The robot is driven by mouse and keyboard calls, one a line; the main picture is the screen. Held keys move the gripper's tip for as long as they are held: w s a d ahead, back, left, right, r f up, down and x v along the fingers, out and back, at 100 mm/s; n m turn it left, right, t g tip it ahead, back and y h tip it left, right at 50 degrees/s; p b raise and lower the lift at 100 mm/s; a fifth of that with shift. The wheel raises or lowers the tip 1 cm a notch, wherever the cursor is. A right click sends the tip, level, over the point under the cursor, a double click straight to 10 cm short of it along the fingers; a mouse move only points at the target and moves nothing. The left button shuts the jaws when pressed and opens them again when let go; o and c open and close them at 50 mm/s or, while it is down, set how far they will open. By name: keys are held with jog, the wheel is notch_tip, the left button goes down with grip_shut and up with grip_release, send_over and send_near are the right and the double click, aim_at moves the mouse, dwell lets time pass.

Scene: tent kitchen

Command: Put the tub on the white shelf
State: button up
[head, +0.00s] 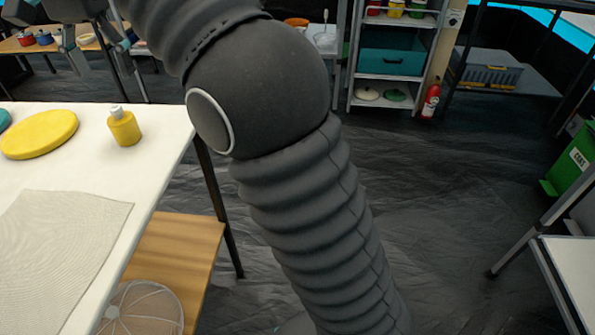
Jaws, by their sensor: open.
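My gripper (98,58) is in the upper left of the head view, partly cut off by the top edge, with its fingers apart. I see nothing held between them. Beyond it is a back table with small red and blue containers (24,38). A white-shelved rack (415,25) stands at the back, right of centre. Several small red, yellow and green tubs (395,8) stand on its upper shelf. I cannot tell which container is the task's tub. My arm hides much of the middle.
A white table (165,125) at left holds a yellow round board (40,134), a yellow bottle (124,130) and a cloth (60,250). A fire extinguisher (431,101), a grey crate (488,72) and a green bin (570,160) are at right. The floor between is clear.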

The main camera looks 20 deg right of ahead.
jog(key=s+d+f+n+t, duration=0.1)
jog(key=s+d+f, duration=0.2)
jog(key=d, duration=0.5)
jog(key=s+d+f+n+t, duration=0.1)
jog(key=s+d+f, duration=0.2)
jog(key=s+d, duration=0.2)
jog(key=s+d+f+n+t, duration=0.1)
jog(key=s+d+f, duration=0.2)
jog(key=d, duration=0.8)
jog(key=shift+s+d+t, duration=0.35)
jog(key=shift+s+t, duration=0.05)
jog(key=shift+s, duration=0.65)
jog(key=shift+o, duration=0.4)
jog(key=s+d+f, duration=0.2)
jog(key=s+f, duration=0.2)
jog(key=f, duration=0.1)
jog(key=s+d+f+n+t, duration=0.1)
jog(key=s+d+f, duration=0.2)
jog(key=s+f, duration=0.1)
jog(key=shift+s+d+f+t, duration=0.25)
jog(key=shift+f+t, duration=0.05)
jog(key=shift+f, duration=0.55)
